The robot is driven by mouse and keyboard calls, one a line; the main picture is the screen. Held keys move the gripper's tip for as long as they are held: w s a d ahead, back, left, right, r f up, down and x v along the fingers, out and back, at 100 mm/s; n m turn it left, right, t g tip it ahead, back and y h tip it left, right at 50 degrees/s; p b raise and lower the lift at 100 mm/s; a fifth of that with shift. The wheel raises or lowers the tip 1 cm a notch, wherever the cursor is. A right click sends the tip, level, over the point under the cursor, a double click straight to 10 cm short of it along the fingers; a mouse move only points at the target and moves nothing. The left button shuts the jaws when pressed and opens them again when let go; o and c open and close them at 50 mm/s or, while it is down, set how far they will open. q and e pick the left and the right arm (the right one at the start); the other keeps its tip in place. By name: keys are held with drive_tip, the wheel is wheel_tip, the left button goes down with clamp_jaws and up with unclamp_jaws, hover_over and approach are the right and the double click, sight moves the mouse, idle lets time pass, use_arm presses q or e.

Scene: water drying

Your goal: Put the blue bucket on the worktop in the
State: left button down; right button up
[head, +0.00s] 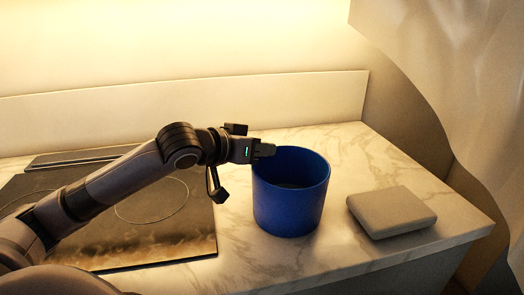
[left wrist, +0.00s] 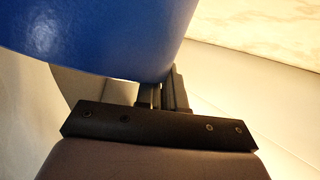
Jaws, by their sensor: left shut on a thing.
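The blue bucket (head: 290,200) stands upright on the marble worktop (head: 365,260), between the dark cooktop and a grey box. My left gripper (head: 265,151) is at the bucket's upper left rim, shut on its wall. In the left wrist view the blue bucket (left wrist: 100,35) fills the upper left, with the gripper fingers (left wrist: 163,92) against its edge. The far fingertip is hidden by the bucket. My right gripper is not in view.
A black cooktop (head: 150,215) lies left of the bucket, under my left arm. A grey box (head: 391,211) lies to the right, near the worktop's right edge. A low backsplash (head: 200,105) runs behind. A pale curtain (head: 460,70) hangs at the right.

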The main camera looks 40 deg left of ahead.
use_arm(q)
drive_tip(key=c, duration=1.2)
unclamp_jaws()
drive_tip(key=shift+c, duration=0.2)
drive_tip(key=shift+s, duration=0.1)
drive_tip(key=b+v, duration=0.2)
drive_tip(key=v, duration=1)
